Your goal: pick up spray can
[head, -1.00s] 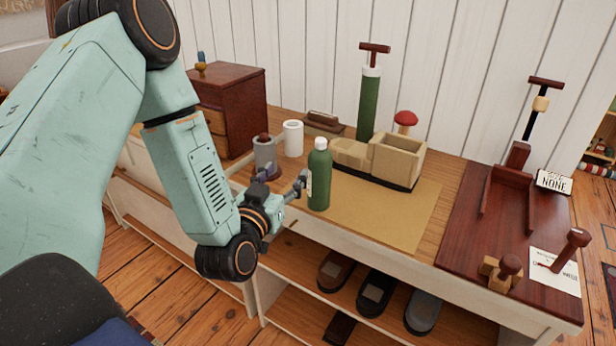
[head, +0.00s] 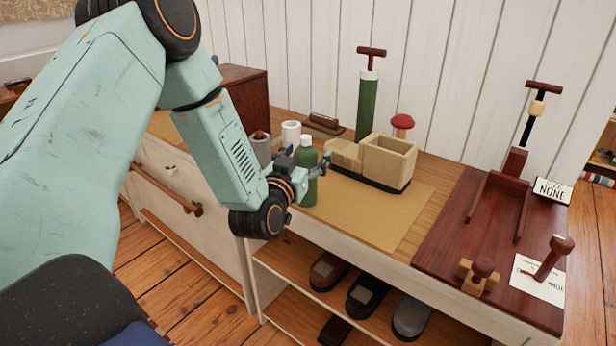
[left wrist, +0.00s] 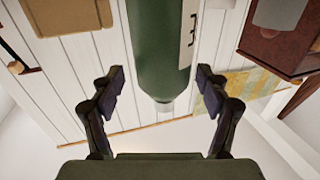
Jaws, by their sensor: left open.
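The spray can is a green bottle with a white cap (head: 306,165), upright on the tan mat (head: 385,215) near the front left of the bench. In the left wrist view the green can (left wrist: 160,50) fills the upper middle, between and beyond the two open fingers. My left gripper (head: 307,168) is at the can in the head view, with a finger showing on its right side. In the left wrist view the left gripper (left wrist: 155,92) is open, with a gap on each side of the can. My right gripper is not in view.
A grey cup (head: 261,150) and a white cup (head: 291,133) stand close behind the can. A beige box (head: 390,160) and a green pump (head: 367,105) stand further back. Shoes (head: 365,293) fill the shelf below. The mat's front right is clear.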

